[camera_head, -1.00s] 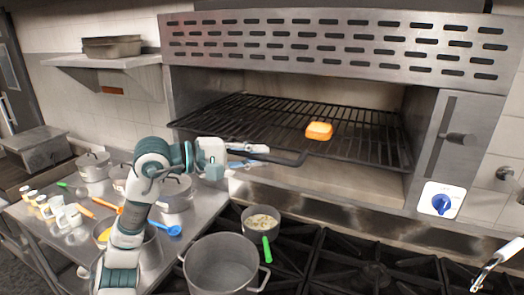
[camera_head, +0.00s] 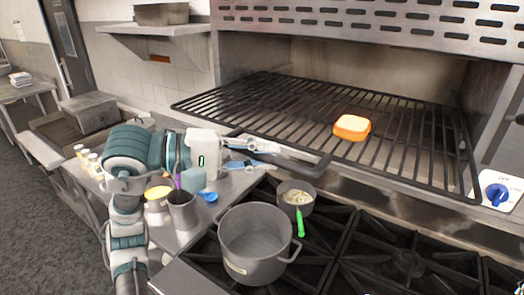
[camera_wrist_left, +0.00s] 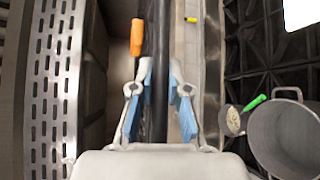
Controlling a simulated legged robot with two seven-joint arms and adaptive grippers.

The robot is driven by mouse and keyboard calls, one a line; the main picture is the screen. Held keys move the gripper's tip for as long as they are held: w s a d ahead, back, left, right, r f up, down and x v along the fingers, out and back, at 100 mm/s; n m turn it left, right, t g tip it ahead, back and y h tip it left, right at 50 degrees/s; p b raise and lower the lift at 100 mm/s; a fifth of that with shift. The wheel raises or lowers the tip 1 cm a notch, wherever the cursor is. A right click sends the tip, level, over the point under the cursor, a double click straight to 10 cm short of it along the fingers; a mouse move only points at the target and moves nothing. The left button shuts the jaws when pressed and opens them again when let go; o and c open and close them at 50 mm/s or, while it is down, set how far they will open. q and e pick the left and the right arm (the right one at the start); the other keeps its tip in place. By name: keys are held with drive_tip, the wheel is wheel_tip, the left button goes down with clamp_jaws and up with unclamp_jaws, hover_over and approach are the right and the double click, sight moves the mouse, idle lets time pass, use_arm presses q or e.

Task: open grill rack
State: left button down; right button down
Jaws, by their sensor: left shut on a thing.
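The grill rack (camera_head: 235,116) is a black wire grate that sticks out of the front of the steel grill oven (camera_head: 365,22). Its front handle bar (camera_head: 312,167) runs along the front edge. My left gripper (camera_head: 262,160) is at the left part of that handle, with its fingers closed around the bar. In the left wrist view, the dark bar (camera_wrist_left: 158,70) passes between the two blue-padded fingers (camera_wrist_left: 159,105). An orange food piece (camera_head: 351,127) lies on the rack. My right gripper does not show.
Below the rack are a large pot (camera_head: 255,240), a small pan with a green-handled spoon (camera_head: 297,196) and black stove grates (camera_head: 405,262). A steel side table with containers (camera_head: 182,212) stands at the left. A blue knob (camera_head: 497,195) is at the right.

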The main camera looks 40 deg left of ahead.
use_arm(q)
drive_tip(key=shift+d+f, duration=0.1)
drive_tip(key=c, duration=1.1)
unclamp_jaws()
drive_tip(key=shift+d, duration=0.1)
drive_tip(key=shift+c, duration=0.2)
drive_tip(key=shift+w+d, duration=0.1)
drive_tip(key=shift+d, duration=0.15)
drive_tip(key=v, duration=1.2)
drive_tip(key=shift+a, duration=0.15)
